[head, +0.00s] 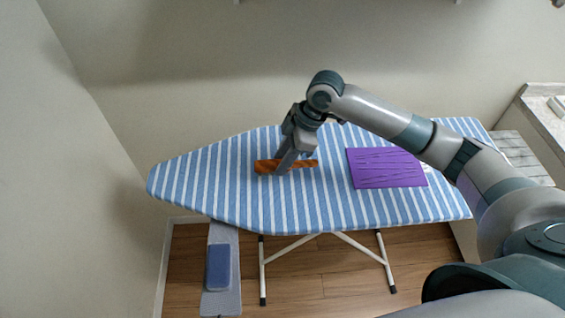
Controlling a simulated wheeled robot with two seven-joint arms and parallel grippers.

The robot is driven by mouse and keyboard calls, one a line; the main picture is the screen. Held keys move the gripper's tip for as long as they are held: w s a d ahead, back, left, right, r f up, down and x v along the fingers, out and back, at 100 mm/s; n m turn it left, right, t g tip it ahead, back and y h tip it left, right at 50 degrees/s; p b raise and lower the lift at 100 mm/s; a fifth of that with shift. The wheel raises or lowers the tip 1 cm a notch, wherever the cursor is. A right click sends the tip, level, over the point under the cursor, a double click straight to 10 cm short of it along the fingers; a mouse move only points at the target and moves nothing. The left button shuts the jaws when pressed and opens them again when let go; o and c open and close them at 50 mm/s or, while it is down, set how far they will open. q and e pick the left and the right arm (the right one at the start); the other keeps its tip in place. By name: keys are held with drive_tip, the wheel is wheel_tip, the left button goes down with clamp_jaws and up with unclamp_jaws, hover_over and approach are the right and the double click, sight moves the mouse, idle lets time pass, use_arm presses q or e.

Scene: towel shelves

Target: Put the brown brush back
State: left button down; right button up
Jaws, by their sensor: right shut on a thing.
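The brown brush (264,166) lies lengthwise left to right over the blue-and-white striped ironing board (210,185), left of its middle. My right gripper (284,166) reaches down from above and is shut on the brush near its middle. The fingers hide part of the brush. I cannot tell whether the brush touches the board or is held just above it. My left gripper is not in view.
A grey panel with a blue pad (218,267) is below the board's left part. Walls stand behind and left. A pale counter (540,115) is at the far right.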

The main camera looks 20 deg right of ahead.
sight(299, 162)
drive_tip(key=shift+f+p, duration=0.35)
drive_tip(key=shift+f, duration=0.9)
drive_tip(key=shift+f, duration=0.1)
drive_tip(key=o, duration=0.9)
drive_tip(key=b+v, duration=0.3)
drive_tip(key=v, duration=0.8)
drive_tip(key=shift+s+d+r, duration=0.1)
drive_tip(key=shift+d+r, duration=0.15)
drive_tip(key=shift+r, duration=0.35)
